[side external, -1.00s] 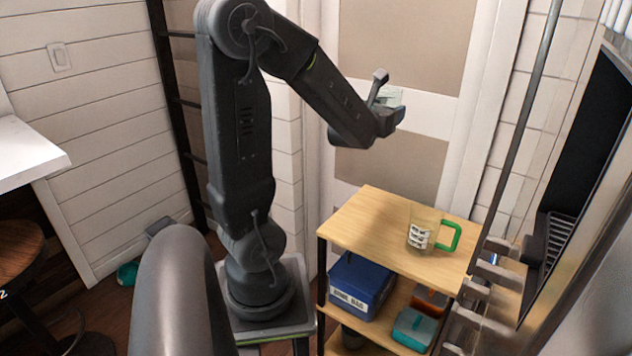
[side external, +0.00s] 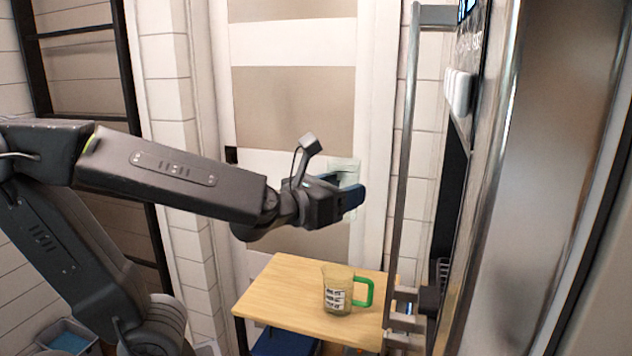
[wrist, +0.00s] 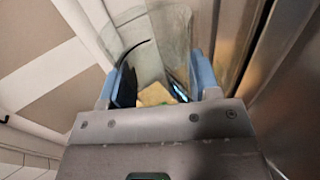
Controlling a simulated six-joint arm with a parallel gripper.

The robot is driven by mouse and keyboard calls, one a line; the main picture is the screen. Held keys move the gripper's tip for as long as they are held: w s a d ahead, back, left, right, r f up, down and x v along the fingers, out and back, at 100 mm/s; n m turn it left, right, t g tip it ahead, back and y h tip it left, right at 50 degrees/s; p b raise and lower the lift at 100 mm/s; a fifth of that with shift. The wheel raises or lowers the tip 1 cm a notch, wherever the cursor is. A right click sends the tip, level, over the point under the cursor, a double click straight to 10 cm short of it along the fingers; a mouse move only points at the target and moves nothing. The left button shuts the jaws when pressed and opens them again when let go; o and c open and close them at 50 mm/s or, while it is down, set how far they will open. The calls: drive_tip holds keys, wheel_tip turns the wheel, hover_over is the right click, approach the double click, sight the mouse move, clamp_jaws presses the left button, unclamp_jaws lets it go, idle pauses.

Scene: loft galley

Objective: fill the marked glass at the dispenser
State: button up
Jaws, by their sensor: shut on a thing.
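My gripper (side external: 348,186) is shut on a clear glass (side external: 345,170), held in the air above and behind the small wooden table. In the wrist view the glass (wrist: 172,40) stands between the two blue fingers of my gripper (wrist: 158,82), and a dark curved line shows on its left side. I cannot tell whether anything is in it. The dispenser (side external: 449,195) is a dark recess in the steel appliance front at the right, seen edge-on. The held glass is left of it and apart from it.
A clear mug (side external: 338,296) with a green handle and a black-and-white label stands on the wooden table (side external: 275,295). A long vertical steel handle (side external: 402,150) stands out between the glass and the dispenser. A blue box (side external: 285,343) is below the tabletop.

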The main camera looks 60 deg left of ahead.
drive_tip(key=s+d+r+m+h, duration=0.2)
drive_tip(key=s+d+m+h, duration=0.2)
drive_tip(key=d, duration=0.4)
drive_tip(key=s+d+r+m+g+h, duration=0.1)
drive_tip(key=s+d+r+m+h, duration=0.1)
drive_tip(key=s+d+m+h, duration=0.2)
drive_tip(key=s+d+h, duration=0.3)
drive_tip(key=d+h, duration=0.1)
drive_tip(key=d, duration=0.1)
drive_tip(key=shift+s+g, duration=0.2)
drive_tip(key=shift+g, duration=0.1)
drive_tip(key=shift+w+d, duration=4.55)
drive_tip(key=shift+w, duration=0.15)
